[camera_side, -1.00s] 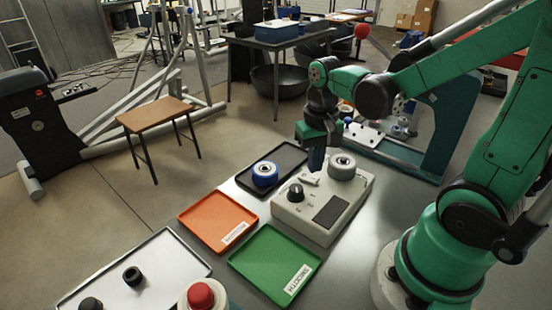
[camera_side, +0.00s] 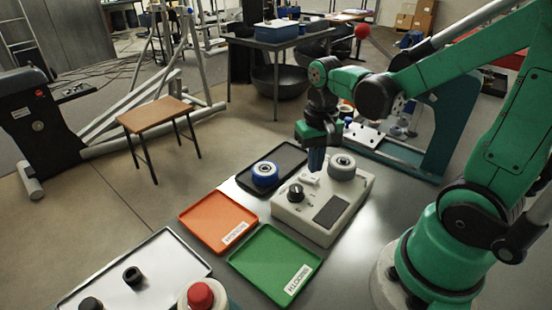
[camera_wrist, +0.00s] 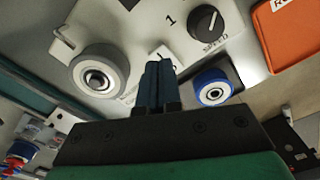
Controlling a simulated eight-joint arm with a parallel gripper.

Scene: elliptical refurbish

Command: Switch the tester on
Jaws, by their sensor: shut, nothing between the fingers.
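The tester (camera_side: 318,212) is a pale grey box on the metal table, with a dark panel on its top. It carries a black speed knob (camera_side: 295,191) and a grey wheel (camera_side: 342,167). In the wrist view the tester (camera_wrist: 145,30) shows the knob (camera_wrist: 205,22), marked SPEED, and the wheel (camera_wrist: 98,78). A small pale switch (camera_side: 310,179) lies between knob and wheel. My gripper (camera_side: 315,168) is shut and empty, pointing down over this switch. In the wrist view its fingers (camera_wrist: 155,75) partly hide the switch, so I cannot tell its position or any contact.
A blue wheel (camera_side: 265,174) rests on a black tray (camera_side: 290,152) behind the tester. An orange tray (camera_side: 205,222) and a green tray (camera_side: 262,282) lie to the left and front. A red button (camera_side: 200,295) stands at the front edge.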

